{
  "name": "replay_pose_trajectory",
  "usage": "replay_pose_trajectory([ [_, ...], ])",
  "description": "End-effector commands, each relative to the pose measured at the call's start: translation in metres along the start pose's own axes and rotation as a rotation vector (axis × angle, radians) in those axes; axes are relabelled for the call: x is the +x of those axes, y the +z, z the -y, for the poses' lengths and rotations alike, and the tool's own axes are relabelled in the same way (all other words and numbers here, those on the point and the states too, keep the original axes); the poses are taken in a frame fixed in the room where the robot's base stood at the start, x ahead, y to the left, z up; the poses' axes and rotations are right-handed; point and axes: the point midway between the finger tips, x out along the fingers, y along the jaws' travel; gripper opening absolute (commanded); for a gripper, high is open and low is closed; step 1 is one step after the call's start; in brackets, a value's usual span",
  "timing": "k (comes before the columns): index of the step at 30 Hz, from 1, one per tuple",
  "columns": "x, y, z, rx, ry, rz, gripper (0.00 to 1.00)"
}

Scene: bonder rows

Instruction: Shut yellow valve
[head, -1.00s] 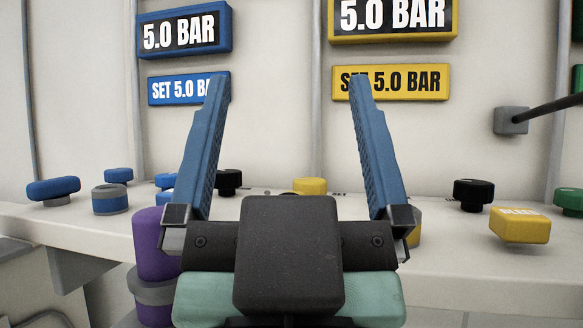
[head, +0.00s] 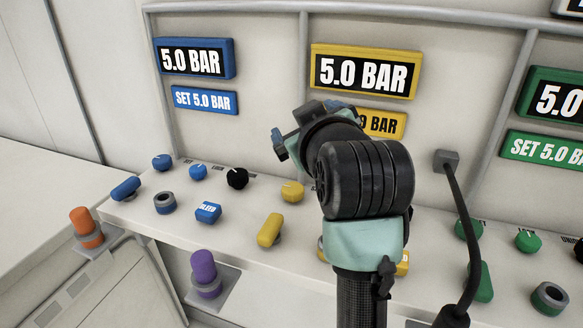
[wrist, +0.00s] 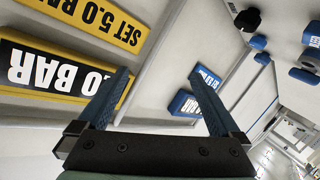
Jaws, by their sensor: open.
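The yellow valve handle (head: 270,230) is an elongated lever on the light bench top in the head view, running from back to front. It stands left of my arm and is not in the wrist view. My gripper (head: 302,125) is open and empty, raised above the bench and pointing toward the wall panel. It is above and behind the handle, well apart from it. In the wrist view both blue fingers (wrist: 160,78) are spread with nothing between them. My arm hides part of the yellow row.
A yellow knob (head: 292,191) stands behind the handle. A yellow button (head: 403,263) is partly hidden by my arm. The blue lever (head: 125,188) and blue bleed button (head: 208,212) are to the left. A dark cable (head: 461,220) hangs at right. A purple post (head: 205,267) stands in front.

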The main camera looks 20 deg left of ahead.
Motion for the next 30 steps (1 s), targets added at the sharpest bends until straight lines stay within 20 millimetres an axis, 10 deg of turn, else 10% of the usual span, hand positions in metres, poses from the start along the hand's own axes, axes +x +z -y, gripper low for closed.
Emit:
replay_pose_trajectory([
  [8,0.008,0.005,0.019,-0.177,-0.404,0.335,1.00],
  [18,-0.045,0.023,0.026,-0.313,-0.883,0.592,1.00],
  [30,-0.056,0.043,0.041,-0.333,-1.008,0.634,1.00],
])
